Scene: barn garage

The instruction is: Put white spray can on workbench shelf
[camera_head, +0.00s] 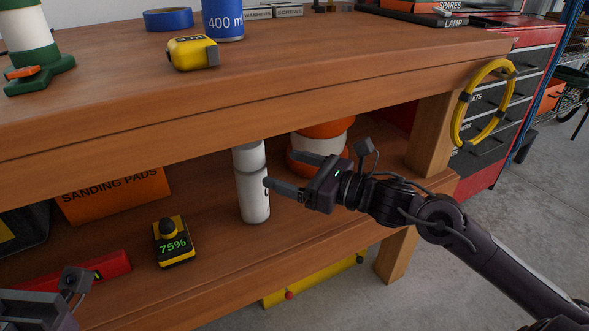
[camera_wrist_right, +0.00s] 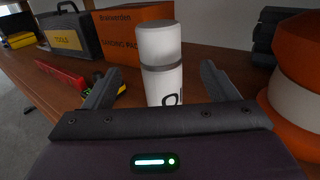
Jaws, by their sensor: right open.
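The white spray can (camera_head: 253,190) stands upright on the lower shelf (camera_head: 215,232) of the wooden workbench (camera_head: 300,85). My right gripper (camera_head: 283,172) reaches in from the right, open, with its fingers beside the can. In the right wrist view the can (camera_wrist_right: 162,72) stands ahead, between the two fingertips (camera_wrist_right: 158,85), with gaps on both sides. Its lower end is hidden there by the gripper body. My left gripper (camera_head: 55,295) shows only in part at the lower left; its fingers are not clear.
An orange and white round container (camera_head: 328,140) stands behind my right gripper. An orange sanding pads box (camera_head: 115,194), a black and yellow device (camera_head: 173,242) and a red level (camera_head: 95,272) lie to the left. A tape measure (camera_head: 193,53) and blue can (camera_head: 222,18) stand on the top.

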